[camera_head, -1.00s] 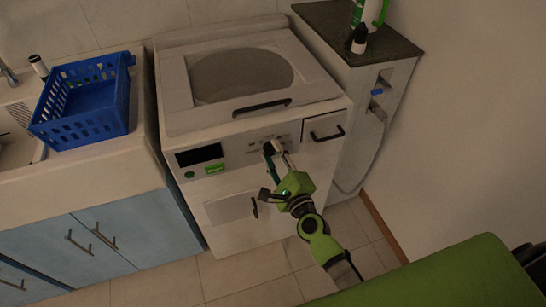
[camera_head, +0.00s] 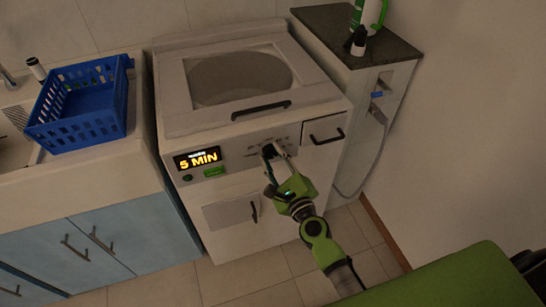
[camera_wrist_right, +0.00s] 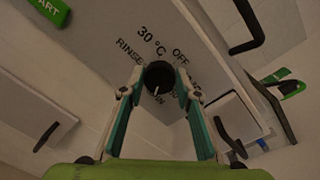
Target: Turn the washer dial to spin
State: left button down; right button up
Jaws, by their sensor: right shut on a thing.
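The washer (camera_head: 245,125) is a white top-loader with a control panel on its front. Its black dial (camera_wrist_right: 159,75) is round, with labels 30°C, OFF and RINSE around it in the right wrist view. A white mark on the dial points down towards a label partly hidden by it. My right gripper (camera_wrist_right: 158,90) has its two fingers on either side of the dial, shut on it. In the head view the right gripper (camera_head: 272,158) reaches up to the panel and covers part of the dial. My left gripper is not in view.
The washer display (camera_head: 198,159) is lit and reads 5 MIN, above a green START button (camera_head: 214,172). A black drawer handle (camera_head: 327,137) is right of the dial. A blue basket (camera_head: 80,115) stands on the left counter. A dark-topped cabinet (camera_head: 345,35) stands at right.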

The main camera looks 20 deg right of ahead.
jog(key=o, duration=1.1)
jog(key=shift+s, duration=0.1)
jog(key=s+d, duration=0.1)
jog(key=s, duration=1)
jog(key=shift+s+r, duration=0.15)
jog(key=shift+s, duration=0.25)
jog(key=s+f+n+g, duration=0.3)
jog(key=s+f+n, duration=0.15)
jog(key=f, duration=0.65)
jog(key=s+f+n+g, duration=0.25)
jog(key=f+n, duration=0.35)
jog(key=f, duration=0.4)
jog(key=s+f+n+g, duration=0.2)
jog(key=s+f+n, duration=0.25)
jog(key=f, duration=0.65)
jog(key=s+d+f+n+g, duration=0.1)
jog(key=s+f+n+g, duration=0.2)
jog(key=s+f, duration=0.3)
jog(key=s+d+f+n+g+h, duration=0.1)
jog(key=s+f+n, duration=0.4)
jog(key=s, duration=0.7)
jog(key=s+d+f+n+g+p, duration=0.1)
jog(key=s+d+f+n+g, duration=0.2)
jog(key=s+f+n+g, duration=0.2)
jog(key=s+f+n, duration=0.1)
jog(key=s, duration=0.2)
jog(key=shift+s+d+f+h, duration=0.2)
jog(key=shift+s+f+h, duration=0.1)
jog(key=shift+s, duration=0.1)
